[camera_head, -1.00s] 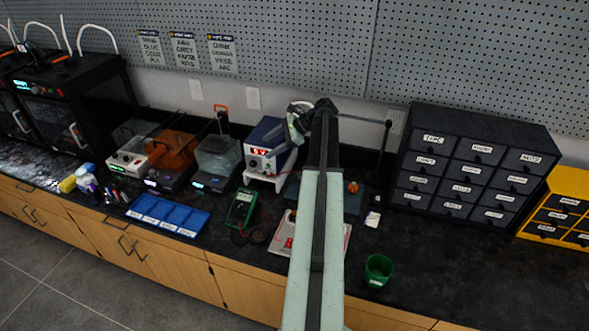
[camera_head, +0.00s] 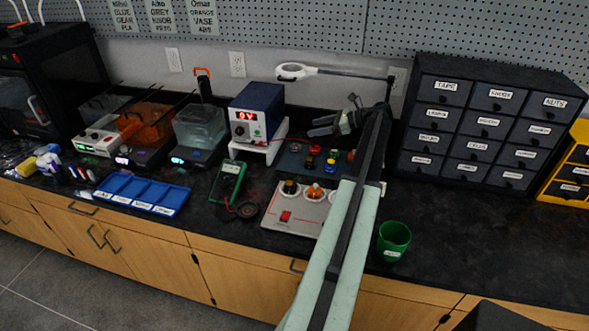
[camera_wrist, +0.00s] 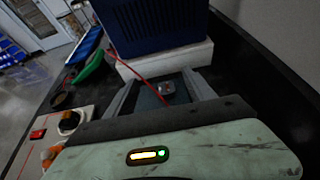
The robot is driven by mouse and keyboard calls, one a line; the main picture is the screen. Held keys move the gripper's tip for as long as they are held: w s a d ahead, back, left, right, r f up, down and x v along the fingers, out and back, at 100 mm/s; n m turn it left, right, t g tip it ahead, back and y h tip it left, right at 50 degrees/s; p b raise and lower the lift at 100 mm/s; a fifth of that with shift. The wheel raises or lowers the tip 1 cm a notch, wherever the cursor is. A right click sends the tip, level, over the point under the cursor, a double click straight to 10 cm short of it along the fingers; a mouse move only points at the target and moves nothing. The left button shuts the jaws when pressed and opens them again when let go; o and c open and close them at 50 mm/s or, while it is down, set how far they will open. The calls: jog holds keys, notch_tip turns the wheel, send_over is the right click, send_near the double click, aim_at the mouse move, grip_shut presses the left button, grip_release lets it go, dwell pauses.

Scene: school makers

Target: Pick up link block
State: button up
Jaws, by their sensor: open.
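In the head view, several small coloured blocks (camera_head: 313,150) sit on a dark grey-blue board (camera_head: 289,161) behind a white control panel. I cannot tell which one is the link block. My gripper (camera_head: 310,126) is open and empty above the board, with its fingers pointing left. In the wrist view my gripper (camera_wrist: 160,80) has its two fingers spread apart. A small pale block with a reddish part (camera_wrist: 167,88) lies on the board between them in that view. My arm hides the board's right part in the head view.
A blue power supply (camera_head: 256,111) on a white stand (camera_head: 268,150) is left of the board. A magnifier lamp (camera_head: 290,72) hangs over the back. The white panel (camera_head: 291,220), green multimeter (camera_head: 228,183) and green cup (camera_head: 393,241) are nearer. Dark drawers (camera_head: 488,121) stand right.

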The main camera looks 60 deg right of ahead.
jog(key=b, duration=0.4)
send_near(296, 145)
jog(key=shift+w+a+f, duration=0.3)
jog(key=shift+w+a, duration=0.05)
jog(key=shift+w, duration=0.1)
jog(key=shift+w+r, duration=0.1)
jog(key=shift+r, duration=0.05)
jog(key=b+x, duration=0.2)
jog(key=x, duration=0.5)
jog(key=shift+w+f, duration=0.2)
jog(key=shift+w, duration=0.15)
jog(key=shift+r, duration=0.1)
grip_shut()
jog(key=shift+r, duration=0.1)
